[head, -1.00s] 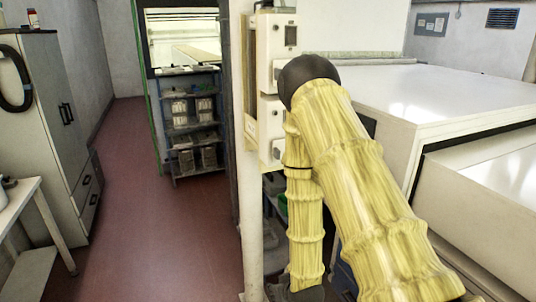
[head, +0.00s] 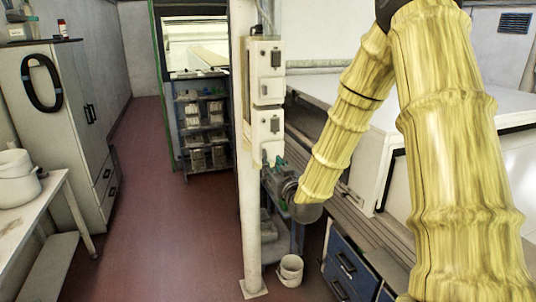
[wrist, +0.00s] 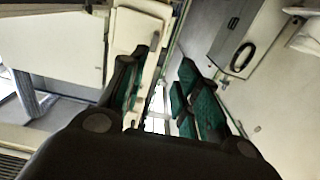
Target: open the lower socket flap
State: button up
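Two pale socket boxes are fixed one above the other on a post. The lower box (head: 266,137) has a small dark square flap (head: 275,125) on its front and looks closed. The upper box (head: 269,72) has a similar dark square. My gripper (head: 272,163) is just below the lower box in the head view; I cannot tell whether it touches. In the wrist view, my gripper (wrist: 163,62) has its green-padded fingers apart with nothing held. A pale box (wrist: 138,32) lies beyond the left finger there; the flap is not clear in that view.
The white post (head: 250,220) stands beside my gripper. A large white machine (head: 335,110) and blue drawers (head: 350,265) are on the right. A white bucket (head: 291,270) is on the floor below. The red aisle floor (head: 180,240) on the left is clear.

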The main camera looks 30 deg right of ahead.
aim_at(266, 153)
jog(key=p+x, duration=0.1)
jog(key=x, duration=0.2)
jog(key=d+p+x, duration=0.1)
jog(key=p+x, duration=0.1)
jog(key=x, duration=0.1)
jog(key=p+x, duration=0.1)
jog(key=x, duration=0.3)
jog(key=shift+s+d+f, duration=0.1)
jog(key=shift+d+f, duration=0.05)
jog(key=shift+d, duration=0.05)
grip_shut()
